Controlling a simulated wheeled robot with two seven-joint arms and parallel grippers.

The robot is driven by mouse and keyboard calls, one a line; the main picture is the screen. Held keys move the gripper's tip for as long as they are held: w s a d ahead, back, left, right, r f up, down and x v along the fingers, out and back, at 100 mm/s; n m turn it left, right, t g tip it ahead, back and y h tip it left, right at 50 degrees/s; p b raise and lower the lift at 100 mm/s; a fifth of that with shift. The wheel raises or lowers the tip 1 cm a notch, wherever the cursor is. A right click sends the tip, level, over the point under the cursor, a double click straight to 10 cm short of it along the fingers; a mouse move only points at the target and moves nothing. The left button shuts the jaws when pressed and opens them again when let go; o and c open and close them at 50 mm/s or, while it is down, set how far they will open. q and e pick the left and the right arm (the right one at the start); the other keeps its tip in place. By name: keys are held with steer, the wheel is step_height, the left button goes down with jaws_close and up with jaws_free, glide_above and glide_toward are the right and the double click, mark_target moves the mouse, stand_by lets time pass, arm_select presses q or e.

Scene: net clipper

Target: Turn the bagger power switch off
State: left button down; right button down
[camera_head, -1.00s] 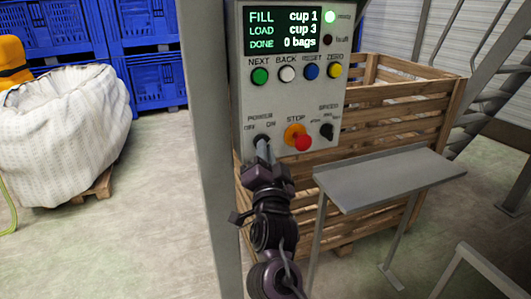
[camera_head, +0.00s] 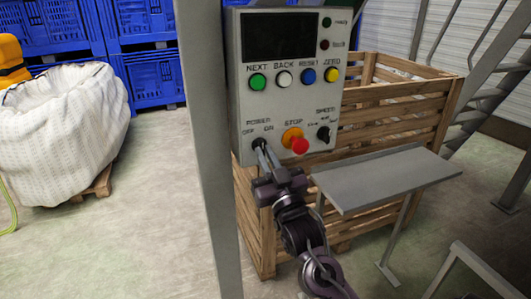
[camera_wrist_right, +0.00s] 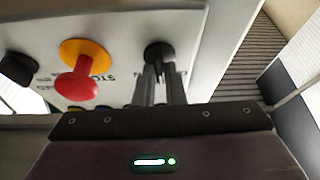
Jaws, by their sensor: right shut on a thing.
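The bagger control box (camera_head: 245,115) is mounted beside a grey post. Its power switch (camera_head: 259,143) is a small black knob at the lower left, marked OFF and ON. The switch also shows in the right wrist view (camera_wrist_right: 158,52). My right gripper (camera_head: 264,154) is shut on the switch, with its fingers coming from below and partly hiding it. The fingertips also show in the right wrist view (camera_wrist_right: 160,78). The display (camera_head: 282,36) is dark and the ready lamp (camera_head: 327,22) is unlit. My left gripper is not in view.
A red STOP button (camera_head: 299,146) on a yellow base sits just right of the switch, with a black speed knob (camera_head: 323,134) beyond it. A grey shelf (camera_head: 385,178) and a wooden crate (camera_head: 400,130) stand to the right. A grey post (camera_head: 205,150) stands left.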

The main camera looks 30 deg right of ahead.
steer(key=shift+r+n+y, duration=0.15)
steer(key=shift+n+y, duration=0.25)
steer(key=shift+n, duration=0.4)
steer(key=n+y+p, duration=0.1)
steer(key=n, duration=0.1)
steer(key=n+y+p, duration=0.1)
steer(key=n, duration=0.2)
steer(key=shift+d+y, duration=0.15)
steer(key=shift+y, duration=0.15)
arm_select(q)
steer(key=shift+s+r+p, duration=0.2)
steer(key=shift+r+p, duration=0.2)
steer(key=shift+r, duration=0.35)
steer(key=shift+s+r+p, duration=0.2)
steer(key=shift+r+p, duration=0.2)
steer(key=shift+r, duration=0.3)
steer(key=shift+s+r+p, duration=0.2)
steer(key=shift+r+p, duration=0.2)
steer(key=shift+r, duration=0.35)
arm_select(e)
steer(key=shift+s+d+n+g+y, duration=0.15)
steer(key=shift+n+y, duration=0.35)
steer(key=shift+n, duration=0.6)
steer(key=shift+w+a+n+g+y, duration=0.1)
steer(key=shift+n+g+y, duration=0.3)
steer(key=shift+n, duration=0.7)
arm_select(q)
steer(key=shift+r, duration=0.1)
arm_select(e)
steer(key=shift+n+y, duration=0.3)
